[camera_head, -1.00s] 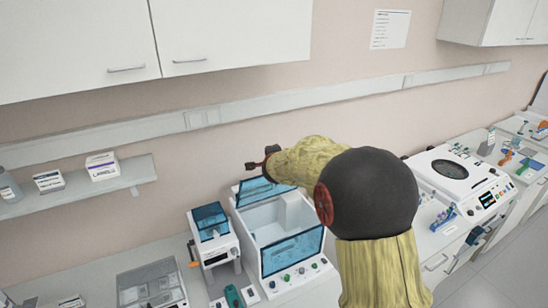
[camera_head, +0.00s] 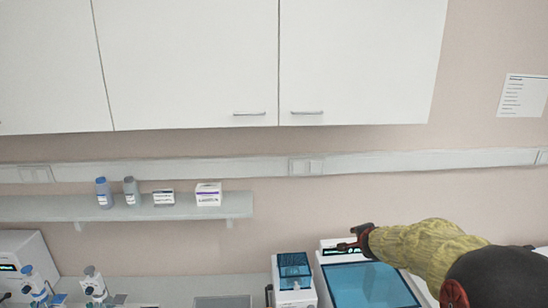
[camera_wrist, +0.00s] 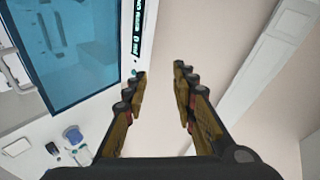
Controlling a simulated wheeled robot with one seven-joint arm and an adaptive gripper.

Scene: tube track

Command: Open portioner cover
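A white machine (camera_head: 333,244) with a large see-through blue cover (camera_head: 372,287) stands at the bottom right of the head view, cut off by the lower edge. Beside it is a smaller white device (camera_head: 290,296) with a dark blue lid (camera_head: 294,267). No label tells me which is the portioner. My gripper (camera_head: 350,243) is over the large machine's back edge. In the wrist view my gripper (camera_wrist: 160,85) is open, with nothing between its fingers. The blue cover (camera_wrist: 75,40) is left of the fingers, and items show through it.
White wall cabinets (camera_head: 190,60) hang above. Pipette-like tools (camera_head: 95,285) stand on the bench at the lower left. A pale wall (camera_wrist: 235,45) lies beyond the fingers.

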